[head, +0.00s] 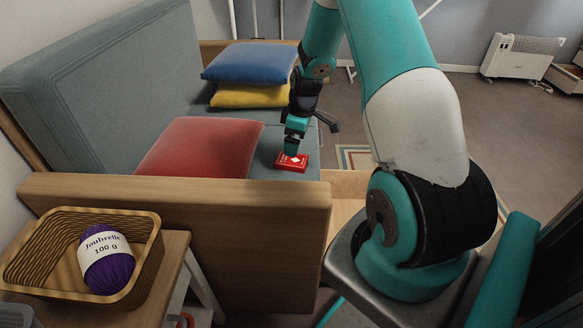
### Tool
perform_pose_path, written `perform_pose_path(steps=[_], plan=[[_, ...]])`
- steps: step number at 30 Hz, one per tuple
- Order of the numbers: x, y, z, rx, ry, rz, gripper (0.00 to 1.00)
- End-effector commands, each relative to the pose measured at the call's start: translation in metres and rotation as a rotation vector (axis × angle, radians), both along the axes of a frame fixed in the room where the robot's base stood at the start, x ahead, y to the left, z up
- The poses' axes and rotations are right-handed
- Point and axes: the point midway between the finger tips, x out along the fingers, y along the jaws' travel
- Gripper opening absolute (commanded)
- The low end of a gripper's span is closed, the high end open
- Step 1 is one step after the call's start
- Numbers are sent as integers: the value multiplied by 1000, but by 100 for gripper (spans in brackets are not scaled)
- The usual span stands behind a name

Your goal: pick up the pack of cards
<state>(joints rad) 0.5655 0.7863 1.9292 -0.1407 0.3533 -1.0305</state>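The pack of cards (297,167) is a small red box with a white mark on top. It lies flat on the blue-grey sofa seat, near the seat's front edge and right of the red cushion. My gripper (291,151) points down right over the pack, at its far side in the picture. The fingertips look very close to the pack or touching it. I cannot tell whether the fingers are apart or closed, as they are small and seen from one side.
A red cushion (200,148) lies left of the pack. A blue cushion (250,63) rests on a yellow cushion (250,95) behind. The wooden sofa arm (180,195) stands in front. A wicker basket (35,262) with purple yarn (106,268) sits on a side table at lower left.

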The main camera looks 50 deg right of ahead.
Motion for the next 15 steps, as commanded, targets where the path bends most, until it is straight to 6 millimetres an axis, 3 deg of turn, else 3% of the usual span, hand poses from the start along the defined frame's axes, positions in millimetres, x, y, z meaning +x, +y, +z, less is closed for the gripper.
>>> perform_pose_path(steps=[3,10,15], plan=[[3,1,-17,0,-1,1,100],[3,3,-29,0,0,1,100],[4,5,-57,1,0,1,100]])
